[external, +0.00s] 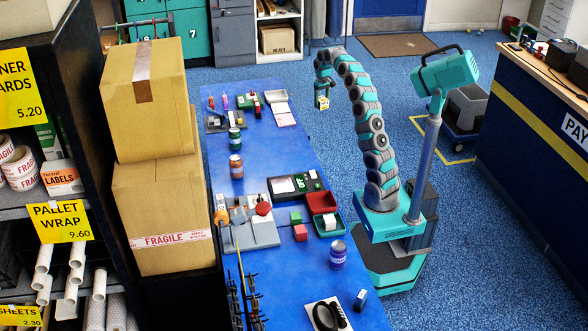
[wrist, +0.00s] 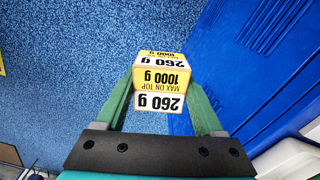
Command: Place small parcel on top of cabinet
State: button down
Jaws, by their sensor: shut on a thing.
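The small parcel (wrist: 160,82) is a yellow and white box printed "260 g", "1000 g" and "MAX ON TOP". My gripper (wrist: 163,98) is shut on it, with one green finger on each side. In the external view my gripper (external: 322,92) hangs at the end of the arched arm and holds the parcel (external: 322,103) in the air, over the blue floor just right of the table's far end. A grey cabinet (external: 233,38) stands at the back beside teal lockers; its top is cut off by the picture edge.
The long blue table (external: 267,151) carries jars, trays, small boxes and tools. An open white shelf (external: 293,28) stands right of the grey cabinet. Large cartons (external: 150,100) are stacked left of the table. The blue floor (external: 300,85) beyond the table is clear.

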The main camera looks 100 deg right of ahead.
jog(key=w+a+r+n+b, duration=0.1)
jog(key=w+a+r+n, duration=0.25)
jog(key=w+a, duration=0.55)
jog(key=w+a+r+n+b, duration=0.1)
jog(key=w+a+r+n, duration=0.3)
jog(key=a, duration=0.9)
jog(key=s+a+r+n+b, duration=0.1)
jog(key=a+r+n, duration=0.1)
jog(key=a, duration=0.8)
jog(key=s+a+r+n, duration=0.1)
jog(key=a+n, duration=0.2)
jog(key=a, duration=0.8)
jog(key=shift+r+b, duration=0.4)
jog(key=w+d, duration=0.2)
jog(key=w, duration=0.2)
jog(key=w+d+f+p, duration=0.1)
jog(key=w+d, duration=0.2)
jog(key=w, duration=0.2)
jog(key=w+d, duration=0.2)
jog(key=w, duration=0.3)
jog(key=shift+d+f+p, duration=0.15)
jog(key=shift+f+p, duration=0.1)
jog(key=shift+p, duration=0.15)
jog(key=shift+w+d+f, duration=0.1)
jog(key=shift+w+d, duration=0.05)
jog(key=shift+w, duration=0.05)
jog(key=shift+f, duration=1.45)
